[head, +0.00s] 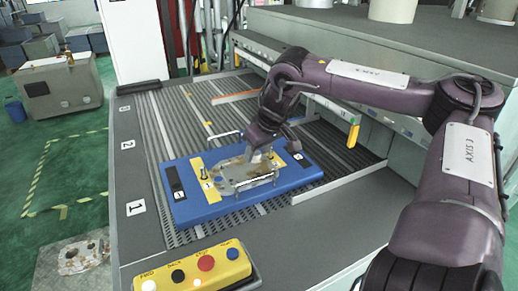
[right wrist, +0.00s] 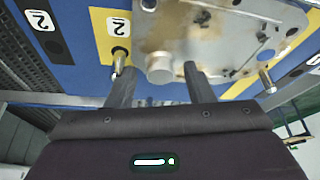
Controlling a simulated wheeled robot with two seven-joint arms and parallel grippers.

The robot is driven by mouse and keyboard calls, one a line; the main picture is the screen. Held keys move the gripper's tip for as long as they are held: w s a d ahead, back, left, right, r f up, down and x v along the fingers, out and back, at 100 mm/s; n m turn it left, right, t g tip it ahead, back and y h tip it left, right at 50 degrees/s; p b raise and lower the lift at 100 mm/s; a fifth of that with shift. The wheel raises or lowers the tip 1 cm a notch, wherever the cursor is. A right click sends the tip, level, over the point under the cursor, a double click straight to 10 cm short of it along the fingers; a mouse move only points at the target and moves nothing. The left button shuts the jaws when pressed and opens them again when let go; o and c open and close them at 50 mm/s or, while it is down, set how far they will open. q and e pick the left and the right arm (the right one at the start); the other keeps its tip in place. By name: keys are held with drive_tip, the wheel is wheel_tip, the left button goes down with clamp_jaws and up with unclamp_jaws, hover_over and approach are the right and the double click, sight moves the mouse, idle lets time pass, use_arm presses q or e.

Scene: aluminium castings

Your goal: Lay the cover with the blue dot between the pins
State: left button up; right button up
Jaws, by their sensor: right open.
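The cover (head: 236,174), a flat grey metal casting with brownish stains, lies over the middle of the blue board (head: 190,211). It also shows in the right wrist view (right wrist: 215,40), where a round boss (right wrist: 160,69) sticks out from its edge. My left gripper is out of view.
A yellow button box (head: 195,272) stands at the near edge of the slatted conveyor (head: 150,115). Metal rails and an orange bar (head: 234,97) lie farther back. Another casting (head: 82,257) lies at the lower left.

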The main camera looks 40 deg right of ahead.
drive_tip(key=b+v, duration=0.1)
drive_tip(key=v, duration=1.1)
idle(0.5)
